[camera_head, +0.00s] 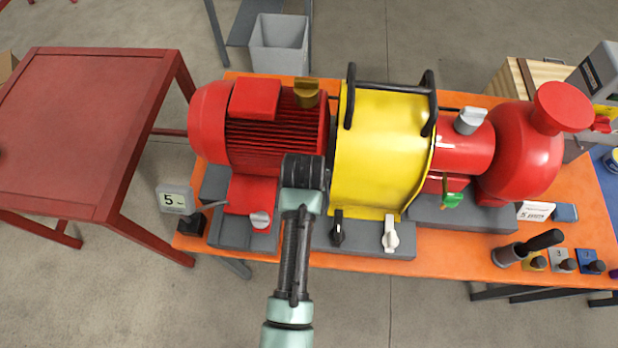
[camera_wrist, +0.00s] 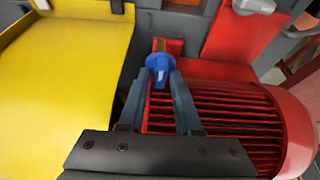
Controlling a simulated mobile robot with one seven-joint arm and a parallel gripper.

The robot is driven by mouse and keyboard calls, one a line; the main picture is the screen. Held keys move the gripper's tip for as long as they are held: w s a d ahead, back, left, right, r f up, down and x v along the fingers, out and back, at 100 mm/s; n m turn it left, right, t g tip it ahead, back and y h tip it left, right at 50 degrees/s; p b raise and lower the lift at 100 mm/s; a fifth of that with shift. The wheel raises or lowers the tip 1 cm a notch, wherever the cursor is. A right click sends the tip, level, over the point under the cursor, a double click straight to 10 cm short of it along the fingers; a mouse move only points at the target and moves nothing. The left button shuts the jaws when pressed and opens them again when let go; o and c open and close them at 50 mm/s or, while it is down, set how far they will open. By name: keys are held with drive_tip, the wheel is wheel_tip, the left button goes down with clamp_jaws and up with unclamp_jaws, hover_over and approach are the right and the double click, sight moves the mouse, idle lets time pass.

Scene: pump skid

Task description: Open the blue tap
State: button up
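The blue tap (camera_wrist: 159,66) shows in the wrist view, with its rounded handle in front of a red block beside the ribbed red motor. In the head view it is hidden behind my gripper and arm. My gripper (camera_wrist: 160,78) is open, its two dark fingers apart, with the tap seen between and just beyond the fingertips. I cannot tell whether either finger touches it. In the head view my gripper (camera_head: 304,172) is between the red motor (camera_head: 275,140) and the yellow guard (camera_head: 380,150).
Other taps are near: brown (camera_head: 306,92), grey (camera_head: 469,120), green (camera_head: 452,200), black (camera_head: 337,232), white (camera_head: 391,236) and pale grey (camera_head: 260,221). Black handrails (camera_head: 390,87) top the guard. A gauge (camera_head: 176,199) stands at the orange table's left corner. Loose items lie at right.

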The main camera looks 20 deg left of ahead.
drive_tip(key=b+v, duration=0.2)
drive_tip(key=v, duration=1.1)
drive_tip(key=shift+w, duration=0.1)
idle(0.3)
drive_tip(key=w+d+r+m+t+b, duration=0.15)
drive_tip(key=w+r+t, duration=0.25)
drive_tip(key=r, duration=0.4)
drive_tip(key=w+d+r+t+y+b, duration=0.15)
drive_tip(key=w+r+t, duration=0.25)
drive_tip(key=r, duration=0.5)
drive_tip(key=w+d+r+t+h+b, duration=0.15)
drive_tip(key=w+r+t, duration=0.25)
drive_tip(key=r, duration=0.4)
drive_tip(key=s+d+r+t, duration=0.2)
drive_tip(key=s+r+t, duration=0.1)
drive_tip(key=r, duration=0.5)
drive_tip(key=s+d+r+m+t+h+b, duration=0.1)
drive_tip(key=s+d+r+t, duration=0.1)
drive_tip(key=s+r+t, duration=0.2)
drive_tip(key=s+d+r+m+t+b, duration=0.1)
drive_tip(key=s+d+r+t, duration=0.2)
drive_tip(key=r, duration=0.8)
drive_tip(key=s+t, duration=0.1)
drive_tip(key=s, duration=0.1)
drive_tip(key=shift+s+r, duration=0.3)
drive_tip(key=shift+r, duration=0.05)
